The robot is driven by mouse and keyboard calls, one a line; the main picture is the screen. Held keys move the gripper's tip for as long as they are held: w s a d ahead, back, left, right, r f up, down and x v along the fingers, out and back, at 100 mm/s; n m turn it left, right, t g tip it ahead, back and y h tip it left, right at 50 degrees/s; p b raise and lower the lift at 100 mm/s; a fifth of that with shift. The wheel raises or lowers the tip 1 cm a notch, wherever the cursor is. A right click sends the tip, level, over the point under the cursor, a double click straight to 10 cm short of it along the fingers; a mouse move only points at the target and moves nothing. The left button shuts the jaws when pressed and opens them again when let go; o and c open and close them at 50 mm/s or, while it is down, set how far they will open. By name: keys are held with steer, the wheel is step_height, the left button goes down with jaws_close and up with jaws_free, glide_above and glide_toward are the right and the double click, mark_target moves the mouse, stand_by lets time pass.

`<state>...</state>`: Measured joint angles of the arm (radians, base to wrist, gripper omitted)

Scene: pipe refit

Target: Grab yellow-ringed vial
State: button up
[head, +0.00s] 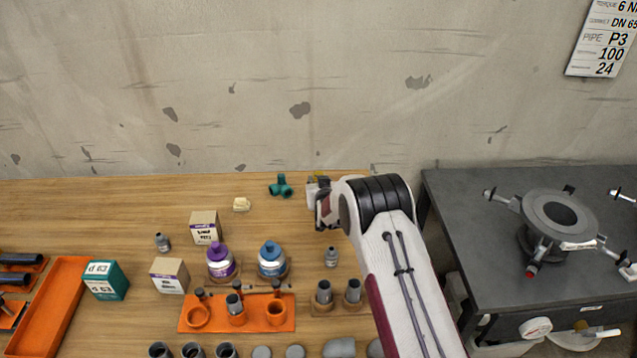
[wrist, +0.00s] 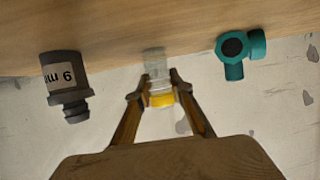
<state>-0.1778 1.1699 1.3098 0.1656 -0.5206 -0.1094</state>
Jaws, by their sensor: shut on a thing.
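The yellow-ringed vial (wrist: 160,99) is clear with a yellow band and sits between my gripper's fingertips (wrist: 159,86) in the wrist view. My gripper is shut on it. The vial's clear end points toward the wooden table; I cannot tell whether it touches the wood. In the head view my gripper (head: 320,200) is at the back right of the wooden table, with a bit of yellow showing there; my arm hides part of the area.
A green pipe fitting (head: 280,186) lies just left of my gripper, and also shows in the wrist view (wrist: 236,52). A small grey bottle (head: 331,257) stands nearer the front. Purple-capped (head: 221,262) and blue-capped (head: 271,260) bottles stand behind an orange rack (head: 255,318). The table's back left is clear.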

steer(key=shift+r, duration=0.1)
steer(key=shift+r, duration=4.9)
